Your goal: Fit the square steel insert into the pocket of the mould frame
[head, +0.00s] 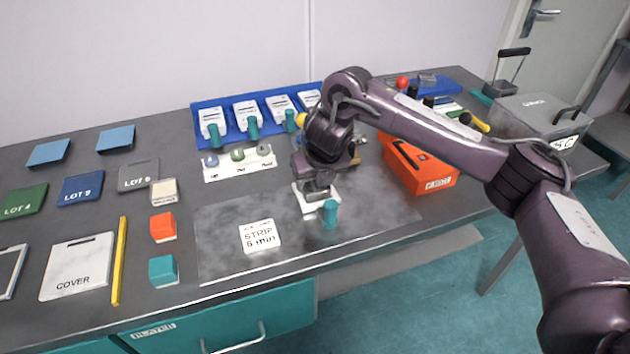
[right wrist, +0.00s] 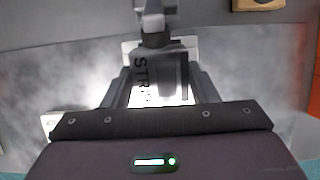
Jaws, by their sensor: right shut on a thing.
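My right gripper (head: 317,187) points down over the grey mat and is shut on a dark grey block, which I take for the steel insert. The block shows between the fingers in the right wrist view (right wrist: 160,72), with partly covered "STRI" lettering beside or on it. Right below the gripper is a pale square plate (head: 304,203), perhaps the mould frame; the gripper hides most of it and its pocket. I cannot tell whether block and plate touch, or whether the block is seated. My left gripper is not in view.
A white "STRIP 6 min" plate (head: 260,237) lies left on the mat. A white holder with knobs (head: 240,163) and a blue rack (head: 203,107) stand behind. An orange box (head: 425,172) stands to the right. The mat's front right (head: 385,218) is clear.

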